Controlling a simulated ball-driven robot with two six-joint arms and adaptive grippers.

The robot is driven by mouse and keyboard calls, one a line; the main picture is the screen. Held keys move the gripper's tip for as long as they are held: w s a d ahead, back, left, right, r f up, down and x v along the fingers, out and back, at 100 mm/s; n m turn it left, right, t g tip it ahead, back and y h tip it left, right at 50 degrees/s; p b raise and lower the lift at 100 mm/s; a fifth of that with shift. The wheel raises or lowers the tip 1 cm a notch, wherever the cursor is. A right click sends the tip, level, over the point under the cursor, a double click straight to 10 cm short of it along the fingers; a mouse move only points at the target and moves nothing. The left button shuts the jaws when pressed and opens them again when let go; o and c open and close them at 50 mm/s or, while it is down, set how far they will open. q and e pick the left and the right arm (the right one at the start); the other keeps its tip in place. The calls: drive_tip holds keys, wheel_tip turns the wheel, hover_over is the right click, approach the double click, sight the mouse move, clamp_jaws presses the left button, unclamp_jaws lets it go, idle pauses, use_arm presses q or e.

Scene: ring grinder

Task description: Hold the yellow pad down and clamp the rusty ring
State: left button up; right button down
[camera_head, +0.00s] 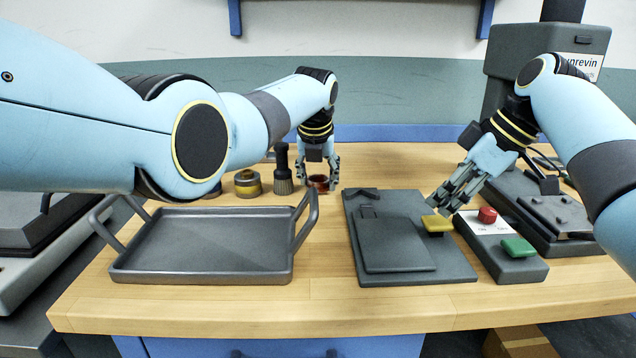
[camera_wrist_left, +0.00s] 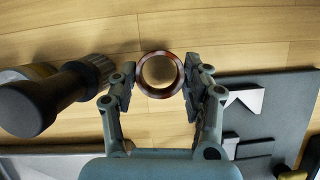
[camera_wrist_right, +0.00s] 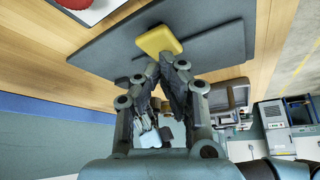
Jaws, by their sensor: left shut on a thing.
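The rusty ring (camera_head: 318,182) is a small reddish-brown ring at the back of the wooden table. In the left wrist view the ring (camera_wrist_left: 160,91) sits between the two fingers of my left gripper (camera_wrist_left: 160,78), which is shut on it from both sides. I cannot tell whether the ring touches the table. The yellow pad (camera_head: 437,223) is on the right part of a dark grey clamp plate (camera_head: 455,265). My right gripper (camera_wrist_right: 167,62) has its fingertips together right at the pad's edge (camera_wrist_right: 158,40). Whether they touch the pad is unclear.
A grey tray (camera_head: 205,277) with raised handles stands left. A control box with a red button (camera_head: 487,215) and green button (camera_head: 517,246) is right of the plate. A grey machine (camera_head: 545,60) stands behind right.

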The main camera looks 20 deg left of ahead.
use_arm(q)
wheel_tip(320, 180, up, 10)
drive_tip(key=f+n, duration=0.1)
hover_over(363, 201)
drive_tip(key=s, duration=0.1)
drive_tip(key=shift+s+d+f+y, duration=0.1)
drive_tip(key=shift+f+y, duration=0.05)
drive_tip(key=shift+f, duration=0.45)
drive_tip(key=shift+s+d+f+y, duration=0.1)
drive_tip(key=shift+f+y, duration=0.05)
drive_tip(key=shift+f, duration=0.45)
drive_tip(key=shift+d+f, duration=0.1)
drive_tip(key=shift+f, duration=0.15)
use_arm(e)
drive_tip(key=shift+f, duration=0.15)
drive_tip(key=shift+f, duration=1.4)
use_arm(q)
drive_tip(key=shift+f, duration=2.85)
